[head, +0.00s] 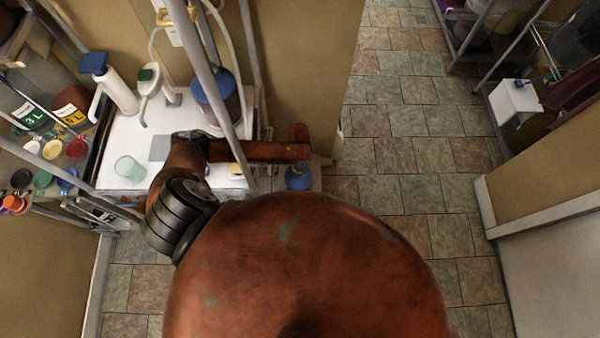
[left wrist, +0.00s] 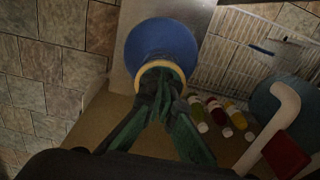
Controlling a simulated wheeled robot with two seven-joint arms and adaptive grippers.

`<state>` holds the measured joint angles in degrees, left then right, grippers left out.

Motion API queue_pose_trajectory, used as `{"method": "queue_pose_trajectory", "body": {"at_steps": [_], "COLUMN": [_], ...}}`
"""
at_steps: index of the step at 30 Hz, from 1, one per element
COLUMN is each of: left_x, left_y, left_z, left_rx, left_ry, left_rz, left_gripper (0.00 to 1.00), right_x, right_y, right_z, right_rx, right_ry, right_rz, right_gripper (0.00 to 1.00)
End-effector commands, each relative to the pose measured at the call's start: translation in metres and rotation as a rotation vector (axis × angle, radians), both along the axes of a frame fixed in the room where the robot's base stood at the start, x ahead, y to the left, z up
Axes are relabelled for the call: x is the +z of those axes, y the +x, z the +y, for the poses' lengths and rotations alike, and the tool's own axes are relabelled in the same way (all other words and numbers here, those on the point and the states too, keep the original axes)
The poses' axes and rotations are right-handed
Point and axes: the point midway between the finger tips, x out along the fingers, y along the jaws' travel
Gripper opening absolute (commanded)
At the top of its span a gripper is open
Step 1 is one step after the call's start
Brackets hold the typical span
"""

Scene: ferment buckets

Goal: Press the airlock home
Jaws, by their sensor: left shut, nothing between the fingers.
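In the left wrist view a round blue bucket top (left wrist: 160,42) lies straight ahead of my left gripper (left wrist: 164,82). A cream ring (left wrist: 150,65) shows at its near side, and the green fingertips overlap it. The fingers are shut with nothing between them. I cannot tell whether they touch the ring. No airlock can be made out clearly; the fingers may hide it. In the head view the blue top (head: 298,180) shows just below the end of my left arm, at the counter's right end. My right gripper is not in view.
A white counter (head: 125,150) holds a glass (head: 130,168), white pump bottles (head: 118,92) and another blue-topped bucket (head: 212,88). A grey post crosses in front of it. Shelves with coloured cups (head: 75,149) stand at the left. The tiled floor (head: 400,150) to the right is clear.

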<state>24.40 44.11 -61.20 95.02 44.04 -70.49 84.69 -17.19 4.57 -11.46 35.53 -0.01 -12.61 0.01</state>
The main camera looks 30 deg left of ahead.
Motion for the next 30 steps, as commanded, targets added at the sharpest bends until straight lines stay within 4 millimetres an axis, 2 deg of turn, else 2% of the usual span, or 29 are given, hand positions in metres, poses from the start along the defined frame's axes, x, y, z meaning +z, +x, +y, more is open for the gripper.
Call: {"method": "queue_pose_trajectory", "body": {"at_steps": [30], "left_x": [-0.0044], "left_y": [-0.0042], "left_z": [-0.0002], "left_rx": [0.001], "left_ry": [-0.001], "left_rz": [0.007], "left_gripper": [0.0], "right_x": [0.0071], "right_y": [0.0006], "right_z": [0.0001], "right_rx": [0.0], "right_ry": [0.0], "right_rz": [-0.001], "right_gripper": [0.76]}}
